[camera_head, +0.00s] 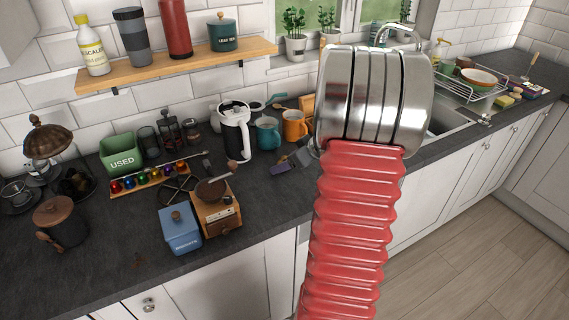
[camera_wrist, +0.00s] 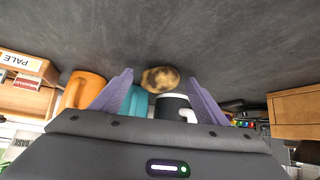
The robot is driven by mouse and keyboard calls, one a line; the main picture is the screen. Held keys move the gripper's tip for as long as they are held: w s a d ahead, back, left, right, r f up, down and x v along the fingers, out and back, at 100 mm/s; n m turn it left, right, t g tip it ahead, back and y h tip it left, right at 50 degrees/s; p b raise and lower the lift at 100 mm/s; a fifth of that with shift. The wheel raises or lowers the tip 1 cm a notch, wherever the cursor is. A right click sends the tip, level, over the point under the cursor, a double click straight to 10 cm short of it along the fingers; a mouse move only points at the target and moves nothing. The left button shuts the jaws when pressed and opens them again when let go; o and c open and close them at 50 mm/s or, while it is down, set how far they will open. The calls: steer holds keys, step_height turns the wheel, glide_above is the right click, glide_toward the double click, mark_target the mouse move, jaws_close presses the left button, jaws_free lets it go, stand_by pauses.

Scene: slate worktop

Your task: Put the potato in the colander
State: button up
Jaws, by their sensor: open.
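The potato (camera_wrist: 160,79), brown and mottled, shows in the wrist view between the tips of my gripper (camera_wrist: 161,77). The two purple fingers are spread, one on each side of it, and I see no clear contact. In the head view my red, ribbed arm and its metal rings hide part of the worktop, and the potato cannot be made out clearly there. I cannot make out a colander with certainty in either view.
A coffee grinder (camera_head: 216,209) and blue tin (camera_head: 180,231) are at the front. A dish rack (camera_head: 470,84) stands at the right, beyond the sink.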

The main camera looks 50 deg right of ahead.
steer(key=shift+c, duration=0.6)
steer(key=c, duration=1.1)
steer(key=shift+r, duration=0.2)
steer(key=shift+s+r, duration=0.15)
steer(key=shift+r, duration=0.05)
step_height(320, 180, up, 6)
steer(key=shift+r, duration=0.15)
steer(key=s+a, duration=0.3)
steer(key=s, duration=0.6)
steer(key=s+a, duration=0.3)
steer(key=s, duration=0.6)
steer(key=shift+s, duration=0.4)
